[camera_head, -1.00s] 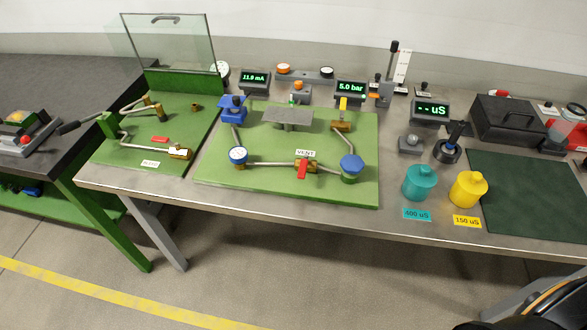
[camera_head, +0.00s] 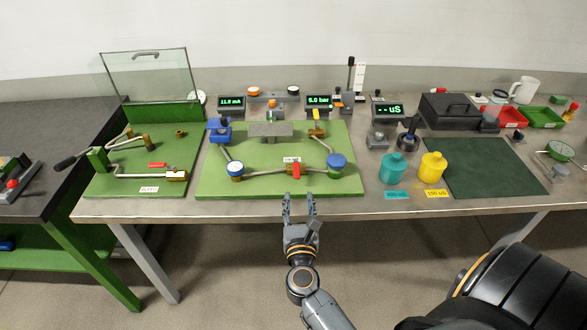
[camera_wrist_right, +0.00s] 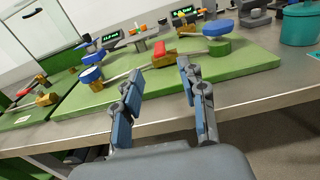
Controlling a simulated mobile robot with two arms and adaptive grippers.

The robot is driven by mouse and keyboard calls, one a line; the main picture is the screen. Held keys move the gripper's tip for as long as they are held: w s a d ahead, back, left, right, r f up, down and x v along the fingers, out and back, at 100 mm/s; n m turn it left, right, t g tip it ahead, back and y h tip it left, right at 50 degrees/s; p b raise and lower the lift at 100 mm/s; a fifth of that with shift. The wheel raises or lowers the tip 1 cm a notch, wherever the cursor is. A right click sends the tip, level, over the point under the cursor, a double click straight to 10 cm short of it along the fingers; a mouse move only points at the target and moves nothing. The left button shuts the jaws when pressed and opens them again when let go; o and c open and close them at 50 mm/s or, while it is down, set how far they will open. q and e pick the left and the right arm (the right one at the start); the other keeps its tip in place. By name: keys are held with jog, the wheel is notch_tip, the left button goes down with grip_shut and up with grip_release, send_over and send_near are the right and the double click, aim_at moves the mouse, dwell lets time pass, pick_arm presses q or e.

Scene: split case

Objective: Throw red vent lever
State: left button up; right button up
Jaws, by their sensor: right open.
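The red vent lever (camera_head: 296,170) sits on a brass valve (camera_head: 288,169) near the front of the middle green board (camera_head: 258,187). In the head view the lever hangs down toward the board's front edge. The VENT label (camera_head: 291,159) stands just behind it. My right gripper (camera_head: 299,200) is open and empty at the table's front edge, in front of the lever and apart from it. In the right wrist view the open fingers (camera_wrist_right: 160,85) point toward the board, and the red lever (camera_wrist_right: 165,47) shows beyond and between them. My left gripper is not in view.
A blue-topped valve (camera_head: 337,161) stands right of the lever and a round gauge (camera_head: 235,169) left of it. Another red handle (camera_head: 157,165) is on the left board. Teal (camera_head: 393,170) and yellow (camera_head: 433,168) pots stand to the right. The table's front edge is clear.

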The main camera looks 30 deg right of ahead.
aim_at(296, 168)
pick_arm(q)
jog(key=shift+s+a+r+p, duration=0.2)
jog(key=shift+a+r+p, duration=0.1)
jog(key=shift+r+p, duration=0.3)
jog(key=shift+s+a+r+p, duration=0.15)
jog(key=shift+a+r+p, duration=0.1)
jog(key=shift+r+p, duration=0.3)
pick_arm(e)
jog(key=x, duration=1.2)
jog(key=shift+w, duration=0.4)
jog(key=shift+c, duration=0.4)
grip_shut()
